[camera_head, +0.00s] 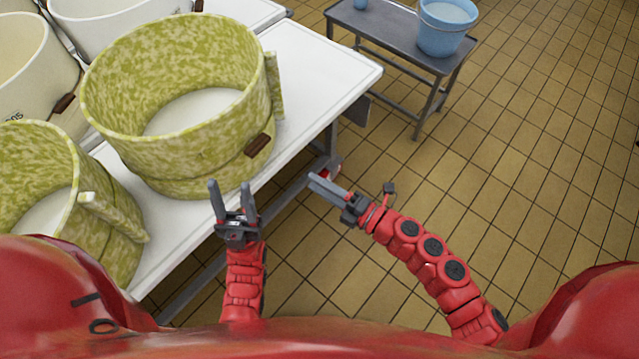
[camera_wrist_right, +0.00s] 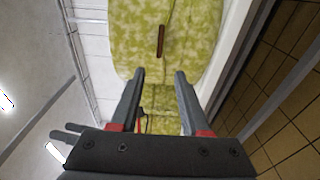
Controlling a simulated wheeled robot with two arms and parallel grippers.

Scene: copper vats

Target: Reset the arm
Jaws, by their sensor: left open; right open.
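My left gripper (camera_head: 231,197) is open and empty, pointing away from my body, just in front of the white table's near edge. My right gripper (camera_head: 326,188) is open, held in front of the table edge over the tiled floor, pointing left. In the right wrist view, its two fingers (camera_wrist_right: 159,80) are apart with nothing between them. Beyond them shows a green mottled vat (camera_wrist_right: 185,35) with a brown handle. In the head view, the large green mottled vat (camera_head: 200,150) stands on the white table, apart from both grippers.
Another green mottled vat (camera_head: 115,225) stands at left on the white table (camera_head: 325,70). Cream vats (camera_head: 35,75) stand behind. A grey side table (camera_head: 390,35) holds a blue bucket (camera_head: 447,28) at the back right. The tiled floor (camera_head: 540,160) at right is clear.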

